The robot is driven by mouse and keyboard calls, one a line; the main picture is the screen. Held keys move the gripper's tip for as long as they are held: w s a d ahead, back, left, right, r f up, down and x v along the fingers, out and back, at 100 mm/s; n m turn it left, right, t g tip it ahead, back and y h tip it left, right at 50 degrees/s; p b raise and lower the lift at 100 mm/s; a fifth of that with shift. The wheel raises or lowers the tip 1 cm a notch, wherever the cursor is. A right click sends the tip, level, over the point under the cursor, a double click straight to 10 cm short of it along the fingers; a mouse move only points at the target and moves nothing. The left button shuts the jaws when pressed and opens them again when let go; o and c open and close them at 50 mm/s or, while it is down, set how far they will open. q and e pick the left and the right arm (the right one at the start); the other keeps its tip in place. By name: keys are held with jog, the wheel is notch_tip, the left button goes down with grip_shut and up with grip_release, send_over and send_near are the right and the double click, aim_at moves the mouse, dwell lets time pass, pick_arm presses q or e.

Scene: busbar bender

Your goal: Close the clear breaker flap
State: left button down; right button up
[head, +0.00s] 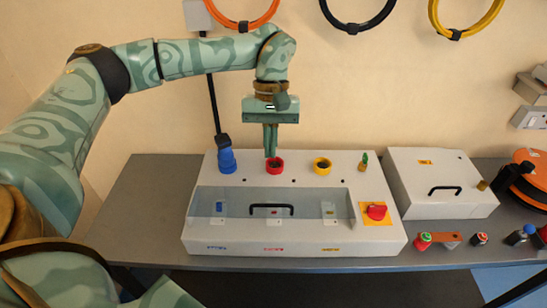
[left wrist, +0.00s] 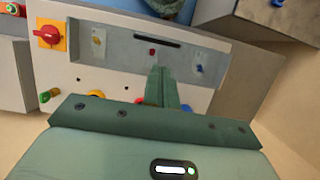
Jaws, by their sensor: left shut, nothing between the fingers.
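The breaker box (head: 200,236) is a white sloped housing on the bench. Its clear flap (head: 238,200) is a grey-blue see-through panel over the front, with a black bar handle (head: 271,206). The flap looks down over the recess; whether it is fully seated I cannot tell. Small breakers show through it. In the left wrist view the handle (left wrist: 157,41) lies beyond my fingers. My left gripper (head: 271,154) is shut and empty, pointing down just above or behind the red ring socket (head: 274,168), behind the flap. My right gripper is not in view.
A blue plug (head: 227,158), a yellow ring socket (head: 322,166) and a red rotary switch (head: 376,212) are on the box. A second white box (head: 440,178) stands to the right, with small buttons in front. Cable coils hang on the wall. The bench's left end (head: 142,212) is clear.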

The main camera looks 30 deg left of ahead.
pick_arm(q)
send_over(271, 210)
notch_tip(271, 210, down, 11)
jog(key=shift+w+a+r, duration=0.1)
jog(key=shift+w, duration=0.05)
jog(key=shift+f, duration=0.5)
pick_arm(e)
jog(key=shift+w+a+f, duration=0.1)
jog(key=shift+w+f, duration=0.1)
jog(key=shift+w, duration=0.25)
